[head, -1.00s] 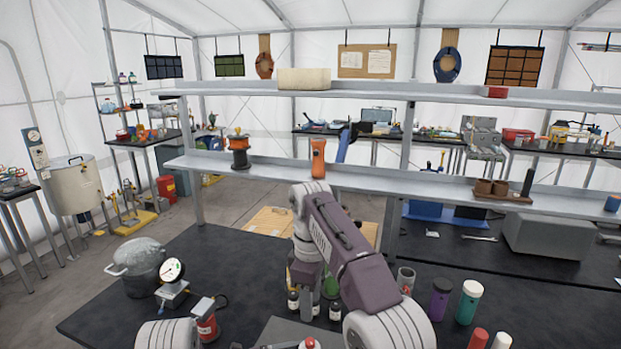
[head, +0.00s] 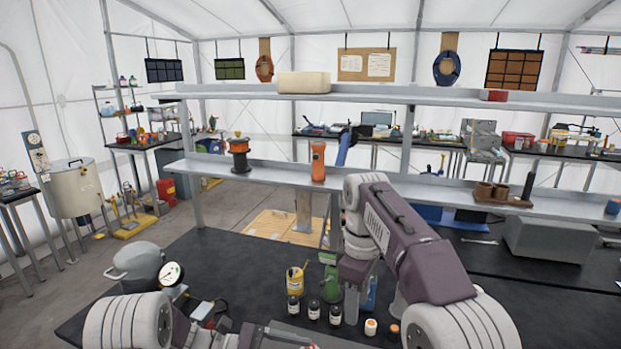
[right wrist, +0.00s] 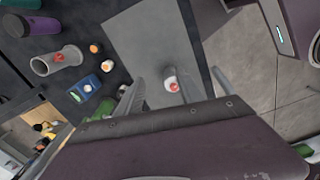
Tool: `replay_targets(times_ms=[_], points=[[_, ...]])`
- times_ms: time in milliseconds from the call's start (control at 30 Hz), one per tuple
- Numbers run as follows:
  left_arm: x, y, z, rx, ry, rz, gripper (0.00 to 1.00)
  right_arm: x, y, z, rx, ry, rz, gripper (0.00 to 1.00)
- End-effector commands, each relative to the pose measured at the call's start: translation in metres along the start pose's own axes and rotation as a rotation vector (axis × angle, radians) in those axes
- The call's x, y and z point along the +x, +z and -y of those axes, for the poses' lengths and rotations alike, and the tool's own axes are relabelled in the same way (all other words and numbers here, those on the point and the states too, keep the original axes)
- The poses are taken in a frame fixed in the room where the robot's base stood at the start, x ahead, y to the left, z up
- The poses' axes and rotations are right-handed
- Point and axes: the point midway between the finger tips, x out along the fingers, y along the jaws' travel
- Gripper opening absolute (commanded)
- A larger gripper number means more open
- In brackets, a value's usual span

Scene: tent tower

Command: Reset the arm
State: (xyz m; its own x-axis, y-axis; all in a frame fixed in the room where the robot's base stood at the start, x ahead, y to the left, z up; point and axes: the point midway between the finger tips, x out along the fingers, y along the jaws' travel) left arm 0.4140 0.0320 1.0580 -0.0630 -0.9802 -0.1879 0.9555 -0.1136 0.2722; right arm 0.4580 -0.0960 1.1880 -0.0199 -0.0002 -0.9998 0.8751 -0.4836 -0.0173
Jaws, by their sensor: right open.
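My right arm (head: 400,230) rises in front of the bench in the head view, its elbow near the lower shelf.
Small dark bottles (head: 314,309), a yellow cup (head: 296,277) and a pot (head: 137,265) with a gauge (head: 172,274) stand on the black bench. A lower shelf (head: 270,172) crosses above, holding an orange cylinder (head: 318,161) and a spool (head: 239,155).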

Motion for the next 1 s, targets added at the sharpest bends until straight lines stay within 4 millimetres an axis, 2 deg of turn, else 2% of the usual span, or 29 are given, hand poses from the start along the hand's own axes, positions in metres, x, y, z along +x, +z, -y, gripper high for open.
replay_targets(times_ms=[33,167,267,300,400,500,600,667,733,1000], points=[[0.009,0.015,0.018,0.051,-0.084,-0.057,0.75,0.007,0.018,0.003,0.049,-0.013,0.008,0.44],[0.016,0.027,0.079,0.202,-0.324,-0.258,0.75,0.040,0.059,0.016,0.217,-0.032,0.017,0.44],[0.001,0.019,0.126,0.359,-0.516,-0.445,0.75,0.079,0.092,0.036,0.381,-0.043,0.021,0.44],[-0.011,0.012,0.142,0.429,-0.590,-0.522,0.75,0.096,0.105,0.047,0.449,-0.044,0.020,0.44],[-0.046,-0.008,0.170,0.618,-0.766,-0.702,0.75,0.140,0.134,0.078,0.625,-0.043,0.018,0.44],[-0.082,-0.029,0.181,0.790,-0.913,-0.842,0.75,0.179,0.155,0.110,0.782,-0.035,0.012,0.44],[-0.108,-0.050,0.183,0.932,-1.037,-0.920,0.75,0.209,0.167,0.129,0.925,-0.018,-0.008,0.44],[-0.117,-0.057,0.173,1.010,-1.071,-0.960,0.75,0.214,0.163,0.122,0.999,0.013,-0.055,0.44],[-0.120,-0.060,0.160,1.066,-1.071,-0.994,0.75,0.211,0.154,0.107,1.060,0.046,-0.116,0.44],[-0.120,-0.060,0.158,1.071,-1.068,-0.997,0.75,0.211,0.153,0.105,1.092,0.048,-0.123,0.44]])
